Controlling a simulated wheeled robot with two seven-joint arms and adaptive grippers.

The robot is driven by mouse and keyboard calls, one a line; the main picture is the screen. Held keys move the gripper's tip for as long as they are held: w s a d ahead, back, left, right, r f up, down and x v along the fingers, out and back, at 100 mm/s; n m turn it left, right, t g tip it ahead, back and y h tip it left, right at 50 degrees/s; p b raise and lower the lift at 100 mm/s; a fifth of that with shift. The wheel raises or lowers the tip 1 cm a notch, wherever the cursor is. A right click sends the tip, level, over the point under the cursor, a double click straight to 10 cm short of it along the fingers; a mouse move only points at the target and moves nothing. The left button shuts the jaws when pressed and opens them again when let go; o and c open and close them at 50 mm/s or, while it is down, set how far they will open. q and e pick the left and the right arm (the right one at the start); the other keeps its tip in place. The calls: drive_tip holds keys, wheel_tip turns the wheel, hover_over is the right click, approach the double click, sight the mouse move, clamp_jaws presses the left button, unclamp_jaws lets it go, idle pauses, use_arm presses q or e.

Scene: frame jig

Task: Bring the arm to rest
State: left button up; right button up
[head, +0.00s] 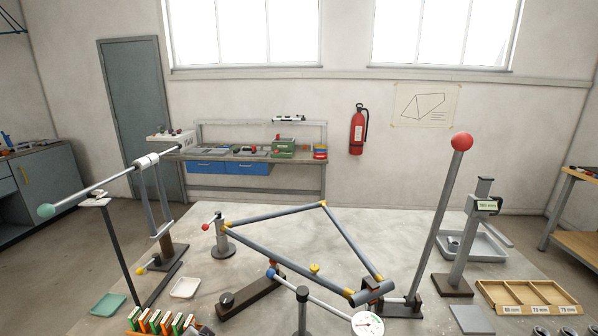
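Neither of my grippers can be made out in the head view. Small dark shapes are cut off at the bottom edge, and I cannot tell what they are. A grey tubular frame (272,213) with yellow joints sits on the jig in the middle of the table. A tall grey lever (437,225) with a red ball (462,142) stands tilted to the right of the frame. On the left, a long rod (97,193) with a green ball end (46,210) slants across a post. I cannot tell which part the task calls the arm.
A round dial (367,325) stands at the front. A wooden tray (527,297) with labelled compartments and a measuring post (468,235) are on the right. A green dish (107,303), a white dish (185,287) and a rack of coloured pieces (158,321) are at front left.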

use_arm(q)
drive_tip(key=s+d+f+n+g+h, duration=0.2)
drive_tip(key=s+d+f+h, duration=0.1)
drive_tip(key=s, duration=0.6)
drive_tip(key=s+d+f+n+g+h, duration=0.1)
drive_tip(key=s+d+f+g+h, duration=0.1)
drive_tip(key=s, duration=0.7)
wheel_tip(320, 180, down, 34)
drive_tip(key=s+g, duration=0.2)
drive_tip(key=s, duration=0.1)
drive_tip(key=s+a+f, duration=0.2)
drive_tip(key=s+f, duration=0.7)
drive_tip(key=s, duration=0.2)
drive_tip(key=s+a+f, duration=0.2)
drive_tip(key=s+f, duration=0.8)
drive_tip(key=s, duration=0.1)
drive_tip(key=shift+f+g, duration=0.15)
drive_tip(key=shift+g, duration=0.25)
